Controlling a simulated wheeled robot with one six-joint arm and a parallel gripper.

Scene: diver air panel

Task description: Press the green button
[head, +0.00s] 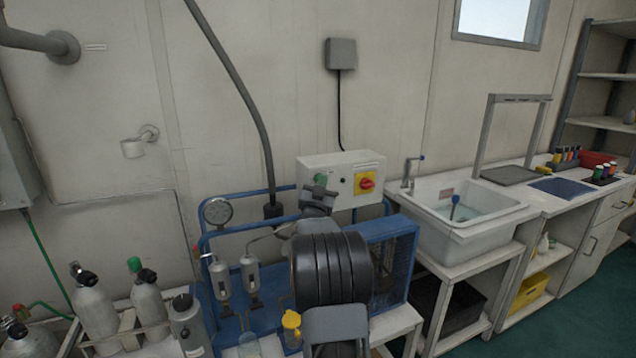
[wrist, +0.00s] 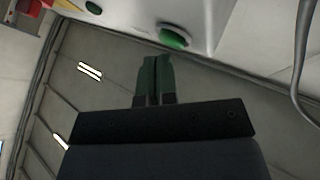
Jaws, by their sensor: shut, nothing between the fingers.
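The green button (head: 320,178) is on the left part of the front of a pale control box (head: 343,162) on the wall. In the head view my gripper (head: 319,191) is just in front of the box, below the button.
A red rotary switch on a yellow plate (head: 365,183) is right of the button. A sink (head: 470,215) is farther right.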

